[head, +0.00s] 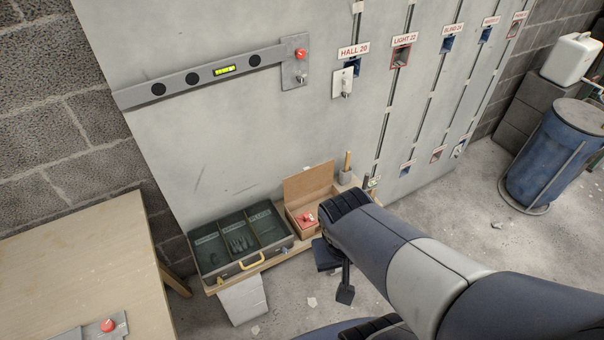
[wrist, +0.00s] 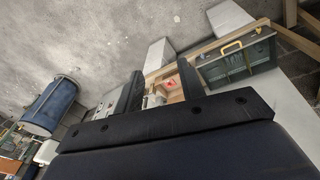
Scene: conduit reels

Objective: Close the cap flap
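A small cardboard box (head: 304,234) stands on a low wooden shelf at the foot of the grey wall panel. Its flap (head: 307,183) stands up at the back, so the box is open. Red pieces (head: 307,217) show inside it. In the wrist view the red pieces (wrist: 170,84) show between my fingers. My gripper (wrist: 160,72) is open and empty, its two dark fingers well apart. In the head view a dark finger (head: 345,293) hangs in front of and right of the box, apart from it. My arm hides part of the gripper there.
An open dark case (head: 287,241) with compartments and a yellow handle stands left of the box. A brush-like tool (head: 346,170) stands behind it to the right. A wooden table (head: 80,255) is at left, a blue barrel (head: 545,155) at right.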

